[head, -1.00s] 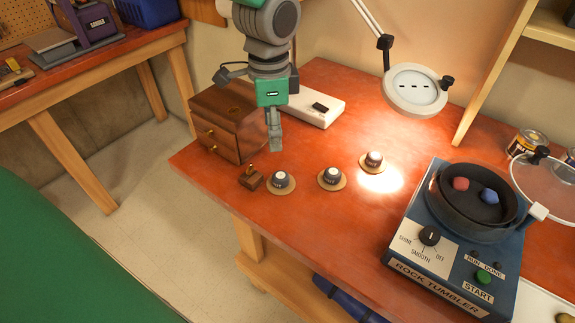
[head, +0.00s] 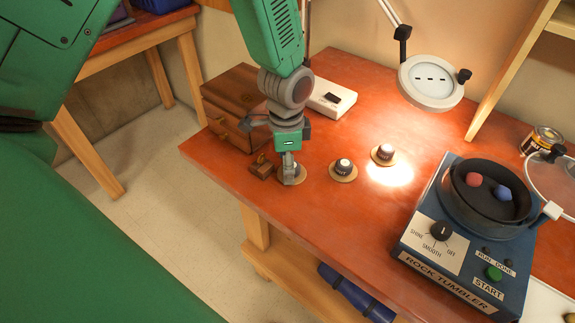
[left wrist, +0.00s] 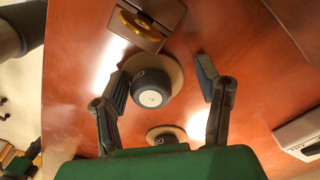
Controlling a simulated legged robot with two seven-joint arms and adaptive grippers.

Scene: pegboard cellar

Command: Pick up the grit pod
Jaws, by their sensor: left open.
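Three dark pods with pale tops stand on round tan coasters on the orange-red bench. The left one is mostly hidden behind my left gripper (head: 289,182) in the head view. The middle pod (head: 343,167) and the right pod (head: 384,152) are uncovered. I cannot read which is the grit pod. In the left wrist view, my open left gripper (left wrist: 163,82) has its fingers on either side of the nearest pod (left wrist: 150,90), with gaps beside it. Another pod (left wrist: 162,136) shows partly below it. My right gripper is not in view.
A small wooden block with a brass part (head: 262,168) is close left of my gripper. A wooden drawer box (head: 232,95) stands behind. The rock tumbler (head: 455,255) stands to the right, and a lit magnifier lamp (head: 431,82) hangs at the back.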

